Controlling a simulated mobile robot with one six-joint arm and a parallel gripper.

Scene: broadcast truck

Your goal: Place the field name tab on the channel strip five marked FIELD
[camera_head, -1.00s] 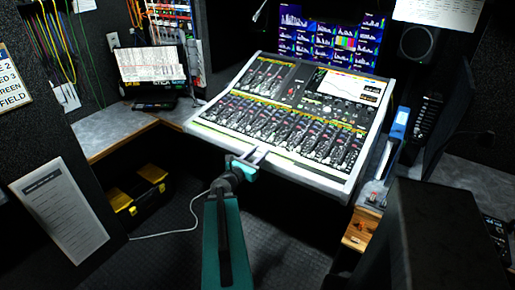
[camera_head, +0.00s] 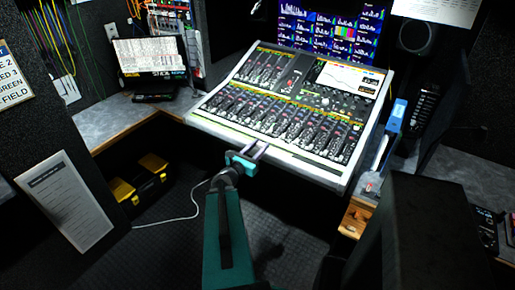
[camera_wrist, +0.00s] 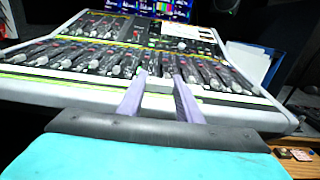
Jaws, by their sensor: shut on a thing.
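The mixing console (camera_head: 310,165) stands on the desk with rows of faders and lit strips; it fills the upper part of the wrist view (camera_wrist: 30,86). My gripper (camera_head: 258,150) is at the console's front edge, left of its middle. In the wrist view its two pale fingers (camera_wrist: 160,88) point toward the faders, with a small pale piece between them. I take this as the field name tab, held by the gripper, but no lettering on it is readable. The marking of channel strip five cannot be read.
A wall card (camera_head: 12,80) at the left lists names including FIELD. A laptop (camera_head: 150,58) sits on the left desk. A yellow and black toolbox (camera_head: 140,185) stands on the floor. A blue binder (camera_head: 397,117) and a dark panel (camera_head: 440,235) stand at the right.

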